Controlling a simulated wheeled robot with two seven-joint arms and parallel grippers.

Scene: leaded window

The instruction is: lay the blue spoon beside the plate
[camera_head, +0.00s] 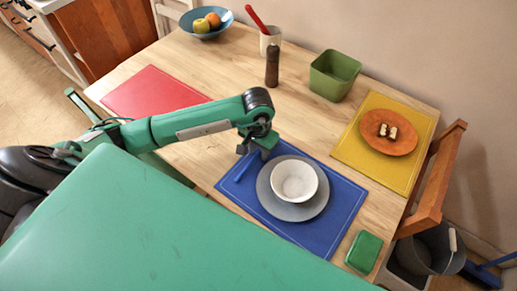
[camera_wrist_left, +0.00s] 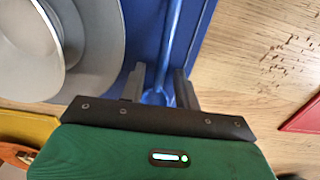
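The blue spoon (camera_wrist_left: 171,35) lies along the blue mat (camera_head: 322,232), left of the grey plate (camera_head: 318,206) in the head view, where it is hard to tell from the mat. A white bowl (camera_head: 294,180) stands on the plate. My left gripper (camera_head: 256,152) is low over the mat's far left part, beside the plate. In the left wrist view its two fingers (camera_wrist_left: 160,85) are apart, with the spoon between them and gaps at its sides. Whether the spoon touches the mat is hard to tell. My right gripper is not in view.
A red mat (camera_head: 150,92) lies left, and a yellow mat (camera_head: 352,150) with an orange plate (camera_head: 389,142) lies right. A green bin (camera_head: 335,74), pepper mill (camera_head: 272,66), utensil cup (camera_head: 270,40) and fruit bowl (camera_head: 205,27) stand behind. A green box (camera_head: 364,252) is at front right.

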